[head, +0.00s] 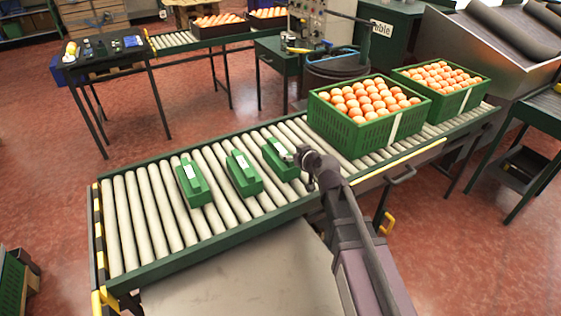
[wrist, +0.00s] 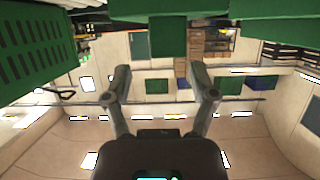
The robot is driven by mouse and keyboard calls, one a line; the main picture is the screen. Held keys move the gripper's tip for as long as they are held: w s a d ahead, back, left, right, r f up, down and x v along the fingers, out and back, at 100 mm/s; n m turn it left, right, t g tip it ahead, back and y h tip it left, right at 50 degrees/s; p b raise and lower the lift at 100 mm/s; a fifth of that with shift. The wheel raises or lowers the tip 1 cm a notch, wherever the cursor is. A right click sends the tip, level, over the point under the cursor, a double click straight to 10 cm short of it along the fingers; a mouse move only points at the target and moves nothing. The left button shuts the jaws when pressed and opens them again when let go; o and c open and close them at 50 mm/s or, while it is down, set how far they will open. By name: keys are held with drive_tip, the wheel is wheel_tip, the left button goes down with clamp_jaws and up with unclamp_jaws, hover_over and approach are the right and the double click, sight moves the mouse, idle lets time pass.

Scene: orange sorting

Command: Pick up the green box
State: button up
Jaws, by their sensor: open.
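Three small green boxes with white labels lie apart on the roller conveyor in the head view: a left one (head: 194,183), a middle one (head: 243,174) and a right one (head: 275,160). My gripper (head: 297,155) is at the right end of the right box and overlaps it in the picture; I cannot tell whether they touch. In the wrist view my gripper (wrist: 163,84) has its two fingers spread with nothing between the tips. A green block (wrist: 167,42), probably a green box, shows beyond the fingertips there.
Two green crates of oranges, a near one (head: 350,133) and a far one (head: 465,98), stand on the roller conveyor (head: 135,222) right of my gripper. A slotted green crate wall (wrist: 35,50) shows in the wrist view. The conveyor's left end is clear.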

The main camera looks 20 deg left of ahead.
sight(282, 150)
drive_tip(key=shift+s+b+x, duration=0.15)
drive_tip(key=shift+b+x, duration=0.4)
drive_tip(key=shift+x, duration=0.75)
drive_tip(key=shift+s+b+x, duration=0.15)
drive_tip(key=shift+b+x, duration=0.35)
drive_tip(key=shift+x, duration=0.8)
drive_tip(key=shift+a+f, duration=0.1)
drive_tip(key=shift+a, duration=0.1)
clamp_jaws()
